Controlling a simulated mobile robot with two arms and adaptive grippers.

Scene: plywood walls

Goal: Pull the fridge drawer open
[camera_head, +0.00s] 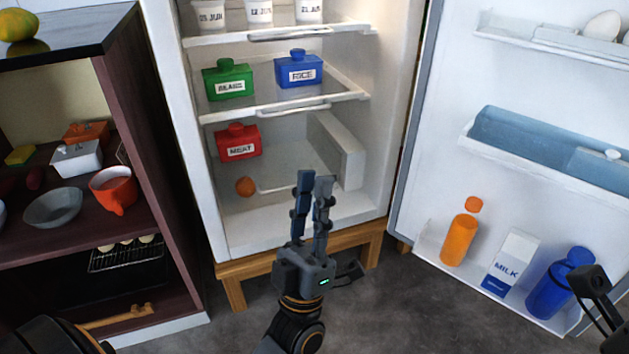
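The open fridge has a low compartment with a pale floor and a white side panel (337,150) on its right. I take this to be the drawer area, but I cannot clearly make out a drawer front or handle. My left gripper (314,178) points up and in front of this compartment, its fingertips overlapping the lower interior in the picture. Its two fingers are close together with a narrow gap; I see nothing between them, and contact with the fridge cannot be told. My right gripper (597,283) shows only in part at the right edge.
A red MEAT container (237,142) and an orange fruit (245,187) are low in the fridge. Green (228,80) and blue (299,69) containers stand above. The open door (447,150) holds bottles on the right. A dark shelf unit (150,170) is left.

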